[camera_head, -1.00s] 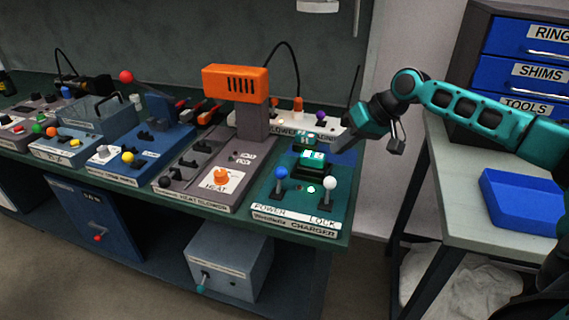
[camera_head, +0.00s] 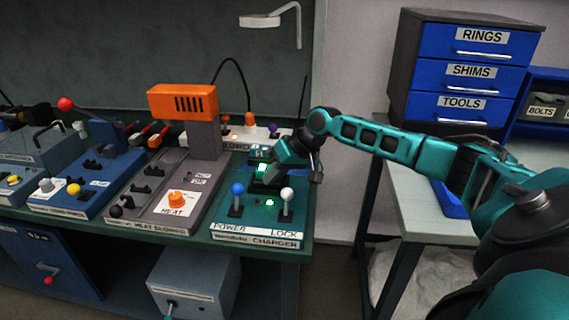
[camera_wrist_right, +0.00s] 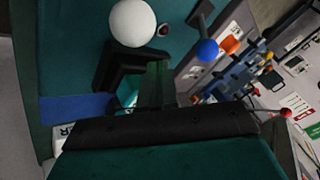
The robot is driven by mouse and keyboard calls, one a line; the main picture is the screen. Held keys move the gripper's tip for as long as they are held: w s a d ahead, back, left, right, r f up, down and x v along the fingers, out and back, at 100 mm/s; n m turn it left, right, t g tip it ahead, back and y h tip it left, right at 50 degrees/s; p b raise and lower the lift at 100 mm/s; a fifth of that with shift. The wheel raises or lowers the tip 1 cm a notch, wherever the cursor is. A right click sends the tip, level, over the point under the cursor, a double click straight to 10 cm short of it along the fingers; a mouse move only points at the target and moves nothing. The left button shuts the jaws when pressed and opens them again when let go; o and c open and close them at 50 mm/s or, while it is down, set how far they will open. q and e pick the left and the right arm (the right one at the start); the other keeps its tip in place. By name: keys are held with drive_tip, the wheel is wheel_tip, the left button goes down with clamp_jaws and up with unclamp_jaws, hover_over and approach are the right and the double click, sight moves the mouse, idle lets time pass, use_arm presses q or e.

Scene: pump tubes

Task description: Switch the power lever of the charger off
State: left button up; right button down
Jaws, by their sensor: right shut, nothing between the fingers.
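The charger (camera_head: 257,228) is a green box at the right end of the bench, with POWER and LOCK labels on its front. Its power lever (camera_head: 237,190) has a blue knob and stands upright; the blue knob also shows in the right wrist view (camera_wrist_right: 207,49). The lock lever (camera_head: 286,194) with a white knob stands to its right, its knob large and close in the right wrist view (camera_wrist_right: 132,22). My right gripper (camera_head: 268,177) is shut and empty, over the rear of the charger, behind the levers. Contact cannot be told. My left gripper is not in view.
A heat station (camera_head: 165,207) with an orange head (camera_head: 183,101) stands left of the charger. A white strip (camera_head: 240,135) with knobs lies behind it. A side table (camera_head: 420,205) with drawers (camera_head: 465,70) stands right. The floor gap between is clear.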

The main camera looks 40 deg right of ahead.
sight(237, 194)
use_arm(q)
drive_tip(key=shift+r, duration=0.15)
use_arm(e)
drive_tip(key=shift+w+a+f, duration=0.1)
drive_tip(key=shift+w+a, duration=0.15)
drive_tip(key=shift+a, duration=0.45)
drive_tip(key=shift+w+a+f, duration=0.15)
drive_tip(key=shift+w+a, duration=0.15)
drive_tip(key=shift+a, duration=0.45)
drive_tip(key=shift+w+a+f, duration=0.1)
drive_tip(key=shift+w+a, duration=0.15)
drive_tip(key=shift+a, duration=0.45)
use_arm(q)
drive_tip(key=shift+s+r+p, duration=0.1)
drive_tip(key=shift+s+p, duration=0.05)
drive_tip(key=shift+p, duration=0.15)
use_arm(e)
drive_tip(key=shift+w, duration=0.1)
